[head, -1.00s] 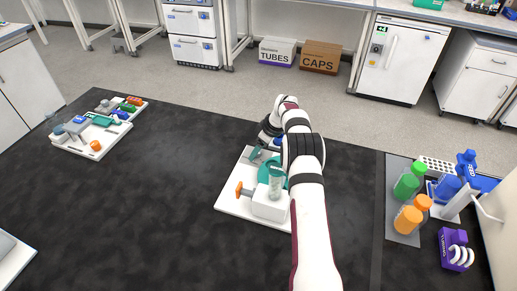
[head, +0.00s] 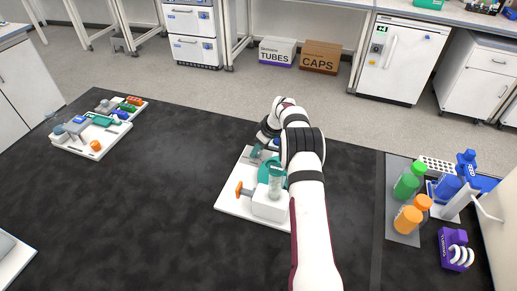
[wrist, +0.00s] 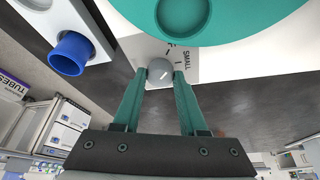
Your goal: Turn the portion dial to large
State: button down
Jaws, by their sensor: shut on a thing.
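The portion dial (wrist: 159,73) is a small grey round knob with a light pointer line, on the front of a white device (head: 229,196). In the wrist view its pointer line slants toward the upper right. The printed word SMALL (wrist: 187,58) stands to the right of the dial; other lettering beside it is partly hidden. My gripper (wrist: 161,77) has its two teal fingers on either side of the dial, shut on it. In the head view my arm covers the dial and most of the gripper.
A large teal round part (wrist: 183,15) of the device lies close above the dial in the wrist view. A blue cylinder (wrist: 70,54) is to the left. Bottles (head: 407,218) stand on the right; another device (head: 75,145) sits far left. The table between is clear.

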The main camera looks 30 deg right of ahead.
jog(key=m+h, duration=0.1)
jog(key=m, duration=0.1)
jog(key=m+h, duration=0.1)
jog(key=m, duration=0.2)
jog(key=shift+a, duration=0.2)
jog(key=m+h, duration=0.1)
jog(key=m, duration=0.2)
jog(key=m+h, duration=0.1)
jog(key=m, duration=0.1)
jog(key=shift+a+m, duration=0.15)
jog(key=shift+m, duration=0.25)
jog(key=m, duration=0.2)
jog(key=m+g+h, duration=0.1)
jog(key=m, duration=0.1)
jog(key=shift+w+h, duration=0.15)
jog(key=shift+h, duration=0.15)
jog(key=shift+w+a+m+g+h, duration=0.15)
jog(key=shift+m+g, duration=0.35)
jog(key=shift+m, duration=0.9)
jog(key=shift+s+d+m+g+h, duration=0.1)
jog(key=shift+m+g+h, duration=0.3)
jog(key=shift+m, duration=1)
jog(key=shift+a+y, duration=0.1)
jog(key=shift+y, duration=0.15)
jog(key=shift+c, duration=2.2)
grip_release()
